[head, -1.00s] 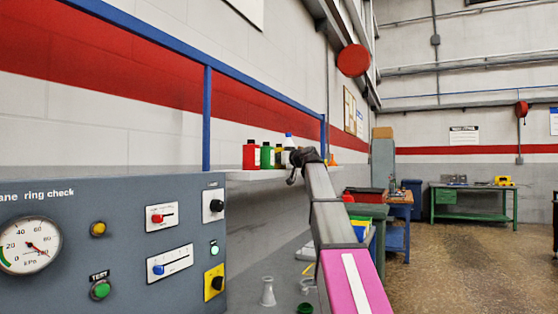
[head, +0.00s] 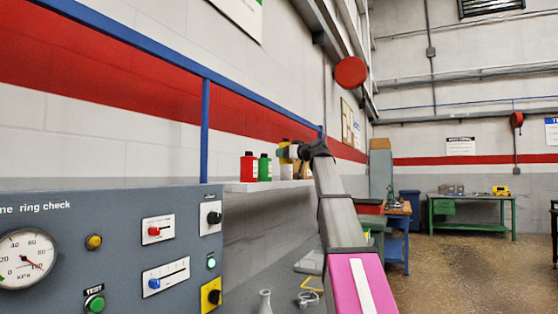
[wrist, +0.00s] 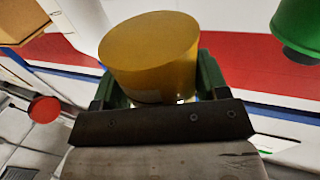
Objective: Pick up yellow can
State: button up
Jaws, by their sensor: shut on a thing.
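The yellow can (wrist: 150,48) fills the upper middle of the wrist view, between the green fingers of my gripper (wrist: 155,88). The gripper is shut on it. In the head view the can (head: 284,149) is small and partly hidden by my gripper (head: 293,152). It shows at about the height of the bottle tops, above the right part of the white shelf. Whether its base is clear of the shelf cannot be seen.
A red bottle (head: 249,168) and a green bottle (head: 265,168) stand on the white shelf (head: 240,187), left of the can. A grey gauge panel (head: 110,250) is at the lower left. Open floor (head: 450,270) lies to the right.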

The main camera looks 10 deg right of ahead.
jog(key=s+d, duration=0.9)
jog(key=d, duration=0.4)
jog(key=w+a+f+m+t+h, duration=0.1)
jog(key=w+a+f+m+h, duration=0.15)
jog(key=f, duration=0.45)
jog(key=w+a+f+m+t+h, duration=0.1)
jog(key=w+f+h, duration=0.15)
jog(key=f, duration=0.45)
jog(key=a+f+m+h, duration=0.1)
jog(key=a+f, duration=0.3)
jog(key=f, duration=0.4)
jog(key=a+f+m+h, duration=0.1)
jog(key=a+f, duration=0.3)
jog(key=f, duration=0.5)
jog(key=a+f+m+t+h, duration=0.1)
jog(key=a+f+h, duration=0.2)
jog(key=a+f, duration=0.2)
notch_tip(320, 180, down, 4)
jog(key=shift+s+r, duration=0.15)
jog(key=shift+s, duration=0.05)
jog(key=shift+s+m, duration=0.1)
jog(key=shift+m, duration=0.15)
